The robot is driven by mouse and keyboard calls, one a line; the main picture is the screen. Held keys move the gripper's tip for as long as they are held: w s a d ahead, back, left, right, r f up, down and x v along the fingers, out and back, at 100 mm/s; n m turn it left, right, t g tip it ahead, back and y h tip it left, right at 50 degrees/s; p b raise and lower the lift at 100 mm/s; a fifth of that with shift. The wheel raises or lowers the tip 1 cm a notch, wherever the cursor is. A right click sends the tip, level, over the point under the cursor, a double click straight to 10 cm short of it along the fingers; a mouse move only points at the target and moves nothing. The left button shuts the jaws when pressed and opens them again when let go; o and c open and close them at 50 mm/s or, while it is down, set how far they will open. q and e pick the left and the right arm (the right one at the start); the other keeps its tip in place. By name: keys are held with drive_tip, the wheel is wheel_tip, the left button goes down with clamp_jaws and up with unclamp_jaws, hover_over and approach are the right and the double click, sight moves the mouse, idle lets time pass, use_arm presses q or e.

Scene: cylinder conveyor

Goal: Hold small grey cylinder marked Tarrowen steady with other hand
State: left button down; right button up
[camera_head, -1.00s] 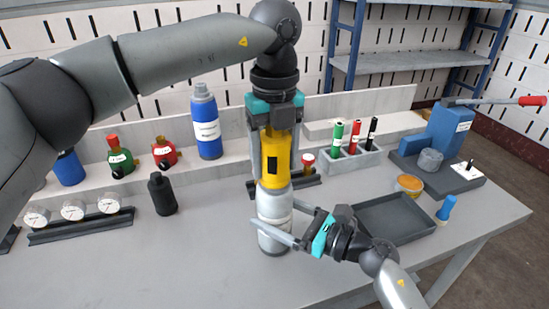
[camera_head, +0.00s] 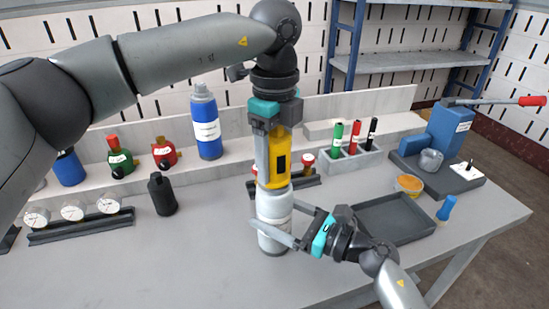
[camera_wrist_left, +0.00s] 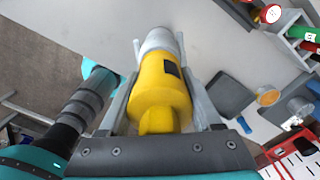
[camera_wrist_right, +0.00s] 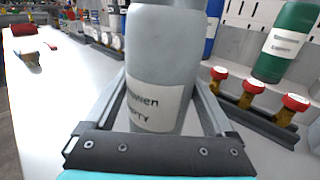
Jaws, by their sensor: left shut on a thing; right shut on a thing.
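The small grey cylinder (camera_head: 274,208) stands upright on the bench; its label, partly readable, shows in the right wrist view (camera_wrist_right: 150,107). My right gripper (camera_head: 275,228) is shut on the cylinder's body from the right, one finger on each side. A yellow tool (camera_head: 279,165) with a dark panel sits upright on top of the cylinder; it also shows in the left wrist view (camera_wrist_left: 160,85). My left gripper (camera_head: 273,165) comes down from above and is shut on the yellow tool. The joint between tool and cylinder is hard to make out.
A black bottle (camera_head: 162,194) and a gauge rack (camera_head: 80,229) stand to the left. A grey tray (camera_head: 395,219), a yellow-rimmed tub (camera_head: 408,185) and a blue-handled item (camera_head: 446,208) lie right. A marker holder (camera_head: 350,162) stands behind. The front bench is clear.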

sight(280, 139)
use_arm(q)
drive_tip(key=n, duration=0.5)
drive_tip(key=shift+c, duration=0.8)
unclamp_jaws()
drive_tip(key=shift+r, duration=0.1)
drive_tip(key=shift+r, duration=1.15)
drive_tip(key=m, duration=0.3)
drive_tip(key=shift+m, duration=1.4)
